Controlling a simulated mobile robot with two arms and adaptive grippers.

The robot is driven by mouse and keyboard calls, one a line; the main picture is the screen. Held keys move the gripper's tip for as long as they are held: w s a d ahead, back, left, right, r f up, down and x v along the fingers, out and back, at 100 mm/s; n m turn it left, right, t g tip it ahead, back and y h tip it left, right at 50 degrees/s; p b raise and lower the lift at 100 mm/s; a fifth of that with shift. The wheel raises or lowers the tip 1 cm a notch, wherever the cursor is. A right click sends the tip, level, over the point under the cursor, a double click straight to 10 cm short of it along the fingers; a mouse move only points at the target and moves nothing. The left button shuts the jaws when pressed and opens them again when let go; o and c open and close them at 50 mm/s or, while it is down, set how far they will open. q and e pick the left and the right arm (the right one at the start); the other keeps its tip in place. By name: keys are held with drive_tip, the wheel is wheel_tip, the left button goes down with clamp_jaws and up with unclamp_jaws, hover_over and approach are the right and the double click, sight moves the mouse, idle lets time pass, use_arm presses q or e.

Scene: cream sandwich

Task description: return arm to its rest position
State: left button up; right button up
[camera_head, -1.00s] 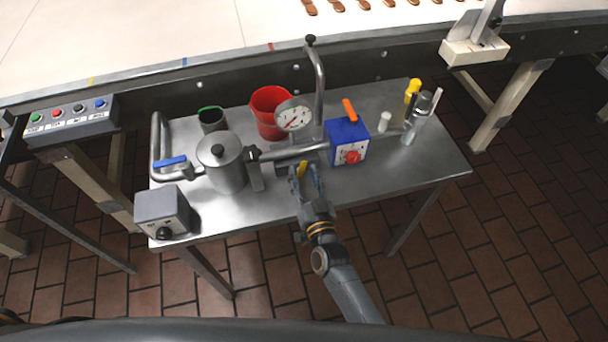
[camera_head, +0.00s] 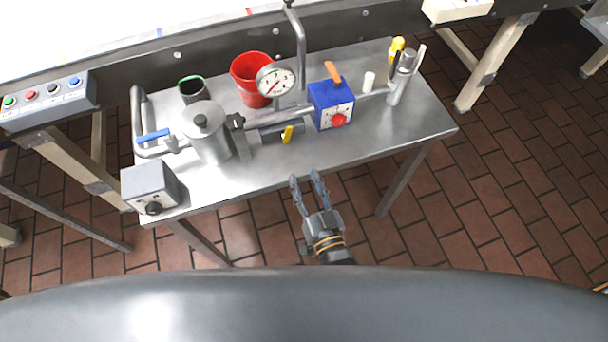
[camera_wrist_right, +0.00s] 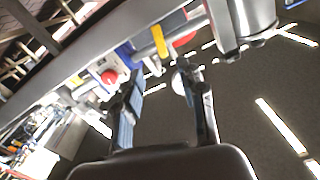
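My right gripper (camera_head: 308,188) is in front of the steel table's near edge, over the brick floor, in the head view. Its two fingers are apart with nothing between them. The open fingers also show in the right wrist view (camera_wrist_right: 165,108). The yellow handle (camera_head: 287,134) on the pipe assembly stands beyond the fingertips and apart from them. It also appears in the right wrist view (camera_wrist_right: 160,42). My left gripper is not in the head view.
The steel table (camera_head: 370,148) carries a lidded pot (camera_head: 207,140), a red bucket (camera_head: 247,82), a gauge (camera_head: 276,80), a blue box (camera_head: 328,108) and a grey box (camera_head: 150,188). A conveyor (camera_head: 200,45) runs behind. Floor (camera_head: 500,200) is clear at right.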

idle(0.4)
drive_tip(key=s+d+f+n+g+h, duration=0.1)
drive_tip(key=s+d+f+g, duration=0.15)
drive_tip(key=f, duration=0.55)
drive_tip(key=s+d+f+g, duration=0.2)
drive_tip(key=s+f, duration=0.1)
drive_tip(key=f, duration=0.5)
drive_tip(key=s+d+f+n+g+h, duration=0.1)
drive_tip(key=s+d+f+g, duration=0.15)
drive_tip(key=f, duration=0.65)
drive_tip(key=s+d+f+g+h, duration=0.1)
drive_tip(key=s+d+f+g, duration=0.2)
drive_tip(key=s+d+f, duration=0.2)
drive_tip(key=s+d+f+g+h, duration=0.1)
drive_tip(key=s+d+f+g, duration=0.2)
drive_tip(key=s, duration=0.8)
drive_tip(key=s+d+f+g+h, duration=0.1)
drive_tip(key=s+d+f+g, duration=0.2)
drive_tip(key=s+d+f, duration=0.4)
drive_tip(key=shift+s+d+f+m+h, duration=0.3)
drive_tip(key=shift+s+f, duration=0.25)
drive_tip(key=shift+s, duration=0.25)
drive_tip(key=shift+a, duration=0.1)
